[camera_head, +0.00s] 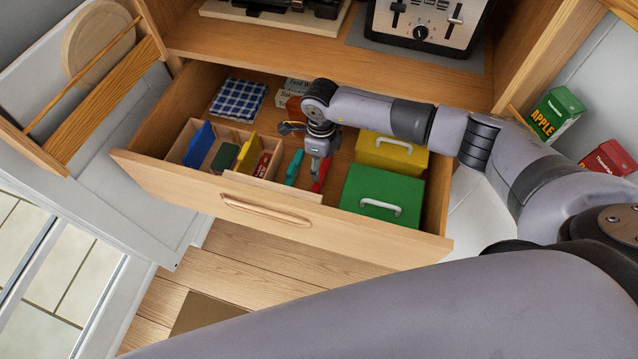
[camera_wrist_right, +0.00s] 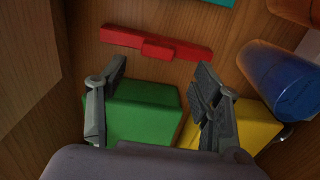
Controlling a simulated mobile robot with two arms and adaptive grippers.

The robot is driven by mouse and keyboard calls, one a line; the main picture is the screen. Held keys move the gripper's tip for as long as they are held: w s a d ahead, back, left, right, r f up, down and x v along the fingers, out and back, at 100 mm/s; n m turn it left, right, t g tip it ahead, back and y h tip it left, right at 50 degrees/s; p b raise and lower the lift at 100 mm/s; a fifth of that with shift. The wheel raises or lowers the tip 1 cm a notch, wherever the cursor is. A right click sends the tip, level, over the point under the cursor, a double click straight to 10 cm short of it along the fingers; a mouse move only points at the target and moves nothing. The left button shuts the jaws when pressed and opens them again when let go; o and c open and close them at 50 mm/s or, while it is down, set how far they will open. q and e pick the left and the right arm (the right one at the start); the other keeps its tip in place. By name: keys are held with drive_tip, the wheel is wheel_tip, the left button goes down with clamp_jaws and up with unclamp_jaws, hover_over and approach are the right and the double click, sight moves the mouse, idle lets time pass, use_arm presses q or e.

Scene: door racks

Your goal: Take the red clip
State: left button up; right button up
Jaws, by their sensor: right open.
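The red clip (camera_head: 321,180) lies in the open drawer (camera_head: 232,201), between a teal clip (camera_head: 294,167) and the green box (camera_head: 382,196). In the right wrist view the red clip (camera_wrist_right: 157,43) is a long bar with a raised middle block, lying on the wooden drawer floor beyond the fingertips. My right gripper (camera_head: 319,161) points down into the drawer and partly hides the clip in the head view. In the right wrist view the right gripper (camera_wrist_right: 162,68) is open, with nothing between its fingers. My left gripper is not in view.
The green box and a yellow box (camera_head: 392,153), both with white handles, stand right of the gripper. A divided wooden tray (camera_head: 254,191) stands to the left. A blue cylinder (camera_wrist_right: 284,80) shows in the wrist view. A toaster (camera_head: 430,25) stands above the drawer.

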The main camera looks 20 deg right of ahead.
sight(324, 169)
drive_tip(key=shift+f, duration=0.2)
drive_tip(key=shift+f+b, duration=0.35)
drive_tip(key=f+b, duration=0.2)
drive_tip(key=f, duration=0.2)
drive_tip(key=shift+a+f+b, duration=0.2)
drive_tip(key=shift+a+b, duration=0.05)
drive_tip(key=shift+b, duration=0.15)
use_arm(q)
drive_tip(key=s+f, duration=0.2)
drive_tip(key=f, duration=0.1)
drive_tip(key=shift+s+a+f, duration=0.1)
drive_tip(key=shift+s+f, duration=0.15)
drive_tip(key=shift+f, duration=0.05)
use_arm(e)
drive_tip(key=shift+r, duration=0.1)
drive_tip(key=c, duration=0.3)
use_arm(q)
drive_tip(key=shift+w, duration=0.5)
use_arm(e)
drive_tip(key=c, duration=0.8)
